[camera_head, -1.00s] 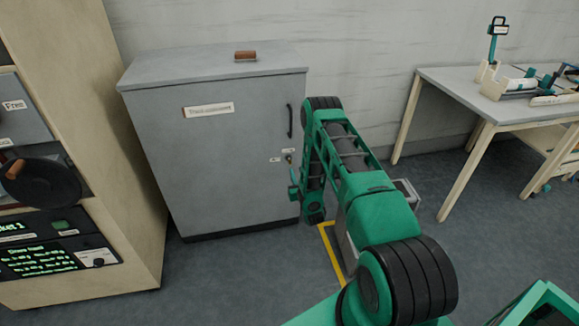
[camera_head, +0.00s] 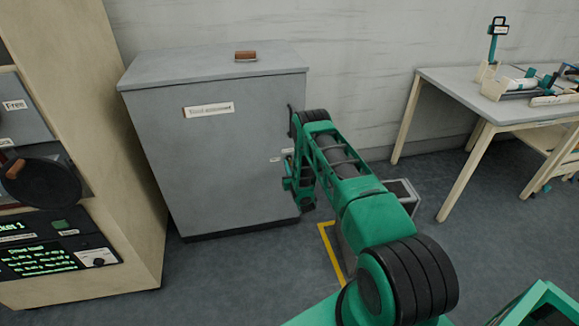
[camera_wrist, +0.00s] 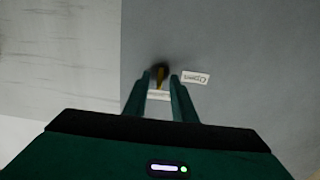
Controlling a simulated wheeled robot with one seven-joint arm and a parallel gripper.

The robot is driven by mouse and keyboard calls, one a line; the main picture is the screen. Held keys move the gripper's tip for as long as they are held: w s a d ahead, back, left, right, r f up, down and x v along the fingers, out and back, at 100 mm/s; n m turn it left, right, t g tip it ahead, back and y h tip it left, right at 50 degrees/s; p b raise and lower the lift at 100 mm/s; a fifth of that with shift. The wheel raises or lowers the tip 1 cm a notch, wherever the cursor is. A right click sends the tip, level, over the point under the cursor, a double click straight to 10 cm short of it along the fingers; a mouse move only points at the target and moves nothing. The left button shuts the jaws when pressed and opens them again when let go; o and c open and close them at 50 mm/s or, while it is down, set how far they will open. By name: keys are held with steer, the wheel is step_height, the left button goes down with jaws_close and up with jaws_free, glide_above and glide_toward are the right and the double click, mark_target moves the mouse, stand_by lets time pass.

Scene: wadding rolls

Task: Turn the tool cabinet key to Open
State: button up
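The grey tool cabinet (camera_head: 220,150) stands against the wall with its door shut. Its small brass-coloured key (camera_wrist: 160,77) sits in a dark lock on the door. In the wrist view, which looks upside down, the Open label (camera_wrist: 195,77) is right of the key and another label (camera_wrist: 158,95) is below it, partly hidden by my fingers. My gripper (camera_wrist: 160,78) is open, with one finger on each side of the key and small gaps showing. In the head view my gripper (camera_head: 289,172) is at the door's right edge and hides the key.
A black door handle (camera_head: 291,120) is just above my gripper, partly behind my arm. A brown-handled object (camera_head: 246,56) lies on the cabinet top. A wooden unit with a screen (camera_head: 40,258) stands at left and a table (camera_head: 450,78) at right.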

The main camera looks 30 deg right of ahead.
steer(key=shift+w+d, duration=0.1)
steer(key=shift+w, duration=0.2)
jaws_close()
